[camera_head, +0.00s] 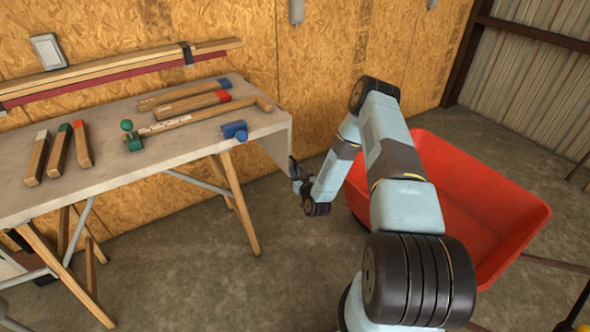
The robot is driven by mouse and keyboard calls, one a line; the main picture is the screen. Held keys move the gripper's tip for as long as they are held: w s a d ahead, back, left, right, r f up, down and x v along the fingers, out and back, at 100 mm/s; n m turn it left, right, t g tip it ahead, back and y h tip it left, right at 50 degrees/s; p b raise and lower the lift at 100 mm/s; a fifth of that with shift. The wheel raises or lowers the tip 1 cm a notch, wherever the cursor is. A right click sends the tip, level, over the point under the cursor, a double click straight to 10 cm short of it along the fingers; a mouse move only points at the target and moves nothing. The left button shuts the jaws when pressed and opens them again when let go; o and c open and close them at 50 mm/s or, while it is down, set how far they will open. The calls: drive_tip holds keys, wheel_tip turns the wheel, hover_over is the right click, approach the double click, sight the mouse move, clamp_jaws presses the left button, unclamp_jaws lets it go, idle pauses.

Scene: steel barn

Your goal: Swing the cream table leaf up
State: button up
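The cream table leaf (277,147) hangs down from the right end of the grey-topped work table (110,110). Only a narrow slanted part of it shows in the head view. My gripper (295,172) is low beside the leaf's lower right edge, at the end of my light blue arm. It is small and dark here, so I cannot tell whether its fingers are open or shut, or whether they touch the leaf.
On the table lie several wooden bars with coloured ends, a long wooden-handled tool (205,117), a green object (131,136) and a blue object (235,130). A red wheelbarrow tub (480,205) stands right, behind my arm. Floor (240,285) in front is clear.

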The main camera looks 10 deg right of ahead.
drive_tip(key=shift+w+a, duration=0.1)
drive_tip(key=shift+w, duration=1.05)
drive_tip(key=shift+c, duration=0.2)
clamp_jaws()
